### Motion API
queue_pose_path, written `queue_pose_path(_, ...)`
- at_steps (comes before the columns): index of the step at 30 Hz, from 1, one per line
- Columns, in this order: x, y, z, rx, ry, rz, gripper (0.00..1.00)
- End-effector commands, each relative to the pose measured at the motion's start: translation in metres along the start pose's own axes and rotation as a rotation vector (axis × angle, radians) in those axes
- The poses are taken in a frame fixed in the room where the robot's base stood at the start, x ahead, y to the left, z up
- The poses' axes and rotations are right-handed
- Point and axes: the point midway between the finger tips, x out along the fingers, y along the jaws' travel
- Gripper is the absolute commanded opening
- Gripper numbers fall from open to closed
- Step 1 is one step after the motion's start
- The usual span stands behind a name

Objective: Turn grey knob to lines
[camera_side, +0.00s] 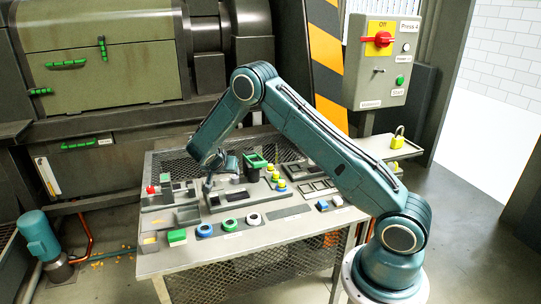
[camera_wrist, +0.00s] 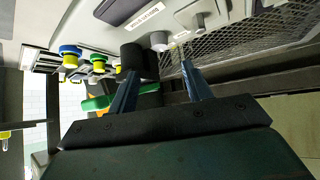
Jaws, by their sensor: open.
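A grey knob (camera_wrist: 197,20) on a small grey plate shows near the top of the wrist view, right of a white label with dark print. A second, paler round knob (camera_wrist: 158,42) is left of it, beside a black cylinder (camera_wrist: 132,57). I cannot tell which one the task means, and no lines are readable. My gripper (camera_wrist: 159,68) is open with its two blue fingers apart. Nothing is visibly held between them. In the side view my gripper (camera_side: 209,180) is low over the back left of the panel table (camera_side: 232,245), and the knobs there are hidden or too small to tell.
Yellow, blue and green buttons stand left in the wrist view, with a green part (camera_wrist: 96,104) near the left finger. A wire mesh (camera_wrist: 250,40) lies right. A green-handled black part (camera_side: 256,162) stands right of my gripper.

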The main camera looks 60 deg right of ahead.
Motion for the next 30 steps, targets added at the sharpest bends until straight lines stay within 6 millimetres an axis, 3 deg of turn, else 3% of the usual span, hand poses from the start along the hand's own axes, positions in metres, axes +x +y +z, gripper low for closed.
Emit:
queue_pose_path(18,0.091,0.0,0.0,0.0,0.0,0.001,0.5)
queue_pose_path(30,0.107,0.0,0.0,0.0,0.0,-0.001,0.5)
